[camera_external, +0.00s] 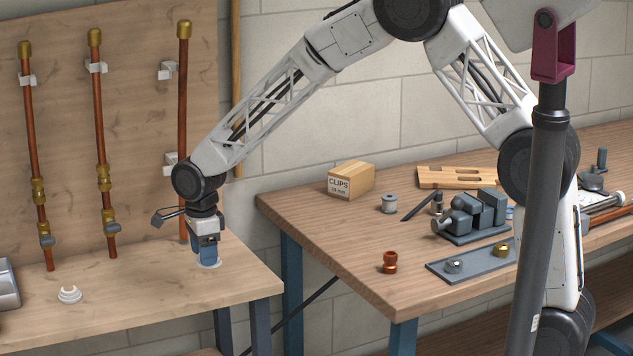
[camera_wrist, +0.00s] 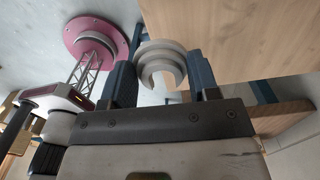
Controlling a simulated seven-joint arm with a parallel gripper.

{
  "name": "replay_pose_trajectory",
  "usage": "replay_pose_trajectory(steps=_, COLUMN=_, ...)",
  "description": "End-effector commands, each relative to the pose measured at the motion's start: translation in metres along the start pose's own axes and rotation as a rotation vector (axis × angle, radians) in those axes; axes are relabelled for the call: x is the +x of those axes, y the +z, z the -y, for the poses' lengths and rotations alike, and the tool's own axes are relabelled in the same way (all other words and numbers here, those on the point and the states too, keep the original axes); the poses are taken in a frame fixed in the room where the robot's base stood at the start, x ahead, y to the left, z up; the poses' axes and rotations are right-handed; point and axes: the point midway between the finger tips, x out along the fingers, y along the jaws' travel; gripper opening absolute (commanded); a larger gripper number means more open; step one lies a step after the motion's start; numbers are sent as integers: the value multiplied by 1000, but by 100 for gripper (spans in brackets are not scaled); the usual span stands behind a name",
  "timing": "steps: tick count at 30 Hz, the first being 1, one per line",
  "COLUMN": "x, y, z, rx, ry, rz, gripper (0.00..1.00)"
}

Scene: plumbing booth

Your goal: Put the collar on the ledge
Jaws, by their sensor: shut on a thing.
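A pale, open-sided ring, which I take to be the collar (camera_wrist: 160,55), sits between the two blue-grey fingers of my gripper (camera_external: 207,252) in the wrist view. Its open side faces my palm. In the external view only a pale rim of the collar (camera_external: 209,264) shows below the fingertips. My gripper points down at the right part of the wooden ledge (camera_external: 140,305), close to its surface. I cannot tell whether the collar touches the wood. A similar white open ring (camera_external: 69,294) lies on the ledge further left.
Copper pipes (camera_external: 103,150) with brass fittings stand against the back panel behind the ledge. A grey metal object (camera_external: 8,285) sits at its left end. The workbench (camera_external: 330,235) to the right holds a clips box (camera_external: 350,179), a vise (camera_external: 472,215) and fittings. The ledge's front middle is clear.

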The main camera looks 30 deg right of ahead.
Motion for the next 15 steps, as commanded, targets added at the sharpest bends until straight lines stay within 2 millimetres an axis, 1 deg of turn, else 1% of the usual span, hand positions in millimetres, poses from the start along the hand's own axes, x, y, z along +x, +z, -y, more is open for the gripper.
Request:
replay_pose_trajectory(steps=1, x=3, y=16, z=-6, rx=-9, ry=0, rz=0, gripper=33)
replay_pose_trajectory(steps=9, x=18, y=85, z=-36, rx=-34, ry=0, rz=0, gripper=33)
replay_pose_trajectory(steps=12, x=22, y=106, z=-46, rx=-41, ry=0, rz=0, gripper=33)
replay_pose_trajectory(steps=15, x=26, y=122, z=-54, rx=-46, ry=-1, rz=1, gripper=33)
